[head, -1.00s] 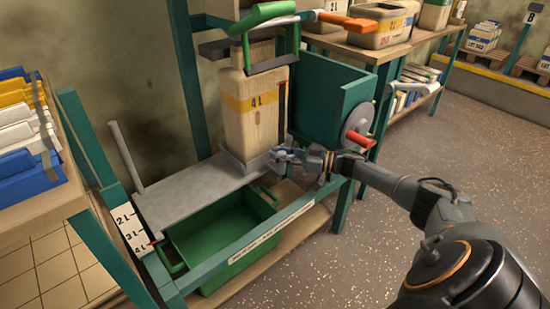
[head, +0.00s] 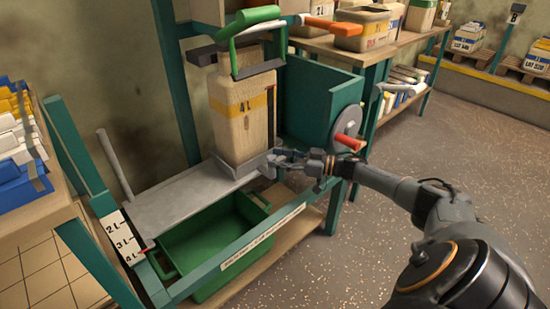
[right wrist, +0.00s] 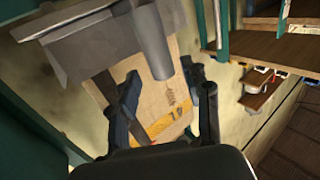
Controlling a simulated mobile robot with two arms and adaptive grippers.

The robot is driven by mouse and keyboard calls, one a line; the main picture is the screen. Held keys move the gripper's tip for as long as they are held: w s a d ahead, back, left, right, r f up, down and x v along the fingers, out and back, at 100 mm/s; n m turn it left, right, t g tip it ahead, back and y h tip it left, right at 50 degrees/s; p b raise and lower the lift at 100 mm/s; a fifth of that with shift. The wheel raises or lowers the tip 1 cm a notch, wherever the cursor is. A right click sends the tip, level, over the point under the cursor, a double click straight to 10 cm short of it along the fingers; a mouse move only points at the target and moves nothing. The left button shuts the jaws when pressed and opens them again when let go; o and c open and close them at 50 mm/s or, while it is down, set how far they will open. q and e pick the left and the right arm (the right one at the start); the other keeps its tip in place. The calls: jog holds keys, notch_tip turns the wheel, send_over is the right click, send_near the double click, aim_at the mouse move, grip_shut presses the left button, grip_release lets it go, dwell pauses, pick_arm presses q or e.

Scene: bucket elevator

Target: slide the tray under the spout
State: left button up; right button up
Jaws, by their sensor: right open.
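A green tray (head: 212,243) sits low in the teal frame, below a grey metal plate (head: 170,207). A tall wooden container (head: 240,125) with a yellow "4 L" band stands at the plate's right end; it also shows in the right wrist view (right wrist: 175,98). I cannot tell which part is the spout. My right gripper (head: 270,161) is open beside the container's grey base, above the tray's right end. In the right wrist view its fingers (right wrist: 166,90) are spread in front of the container, with a grey bar (right wrist: 152,40) beyond. I cannot tell whether they touch anything. My left gripper is out of view.
A teal box (head: 315,105) with a red-handled crank (head: 350,141) stands just right of the container. A front rail with a label (head: 262,240) runs before the tray. A volume scale (head: 122,238) stands at the left. The floor at right is clear.

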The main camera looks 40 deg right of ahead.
jog(key=v, duration=1)
jog(key=shift+s, duration=0.2)
jog(key=shift+d, duration=0.1)
